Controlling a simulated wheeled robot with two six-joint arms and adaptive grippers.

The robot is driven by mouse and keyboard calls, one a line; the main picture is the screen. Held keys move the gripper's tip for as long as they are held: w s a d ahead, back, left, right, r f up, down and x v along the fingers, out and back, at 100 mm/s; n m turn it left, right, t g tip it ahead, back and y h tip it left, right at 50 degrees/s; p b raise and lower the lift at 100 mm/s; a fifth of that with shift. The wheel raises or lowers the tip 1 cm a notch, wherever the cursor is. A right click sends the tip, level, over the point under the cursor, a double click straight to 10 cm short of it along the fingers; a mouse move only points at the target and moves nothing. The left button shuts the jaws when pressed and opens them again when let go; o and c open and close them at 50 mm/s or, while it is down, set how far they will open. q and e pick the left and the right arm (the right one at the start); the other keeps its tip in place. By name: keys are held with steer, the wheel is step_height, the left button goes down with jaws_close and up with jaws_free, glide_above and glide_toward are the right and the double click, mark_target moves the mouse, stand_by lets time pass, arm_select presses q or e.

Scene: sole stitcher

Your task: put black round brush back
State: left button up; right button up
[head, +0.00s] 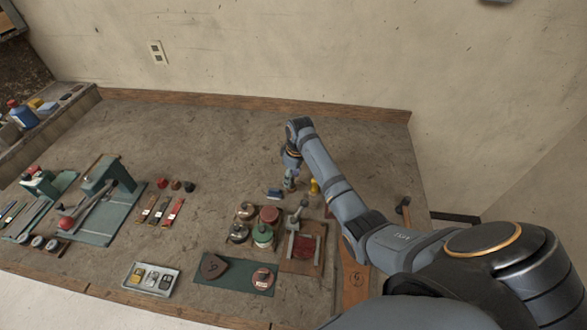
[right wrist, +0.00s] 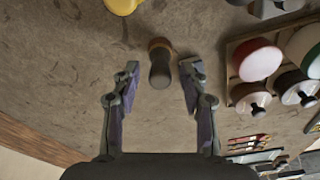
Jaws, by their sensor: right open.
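A dark round brush (right wrist: 160,63) with a rounded black handle and a brownish end shows in the right wrist view. It is between the two fingertips of my right gripper (right wrist: 159,75), with a visible gap on each side. My right gripper is open and holds nothing. In the head view my right gripper (head: 291,163) points down over the bench, behind the group of tins, and partly hides the brush (head: 290,185). My left gripper is not in view.
Several tins, one red-topped (head: 269,215) and one green (head: 262,234), stand in front. A hammer (head: 403,209) lies right. The bench behind is clear.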

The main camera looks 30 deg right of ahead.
mark_target(295, 190)
step_height(295, 190, up, 10)
steer(key=s+b, duration=0.1)
steer(key=b, duration=0.1)
steer(key=shift+d, duration=0.3)
